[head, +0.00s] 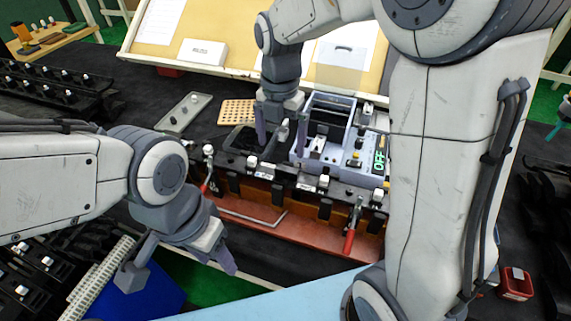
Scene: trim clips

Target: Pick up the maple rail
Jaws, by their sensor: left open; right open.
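I cannot tell for certain which piece is the maple rail. A long reddish-brown wooden piece (315,232) lies along the front of the clamp fixture (275,178). A pale, ribbed strip (103,277) lies at the lower left, partly hidden by my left arm. My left gripper (180,270) is open and empty, pointing down in front of the fixture's left end, to the right of the pale strip. My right gripper (274,143) is open, with its fingers pointing down over the back of the fixture. Nothing shows clearly between its fingers.
Two red-handled clamps (350,232) stand on the fixture. A grey device with a green display (379,158) sits behind it. A shallow tray (184,113) and a tan perforated board (238,112) lie farther back. Racks of black parts (55,90) fill the left. A blue surface (150,296) lies below.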

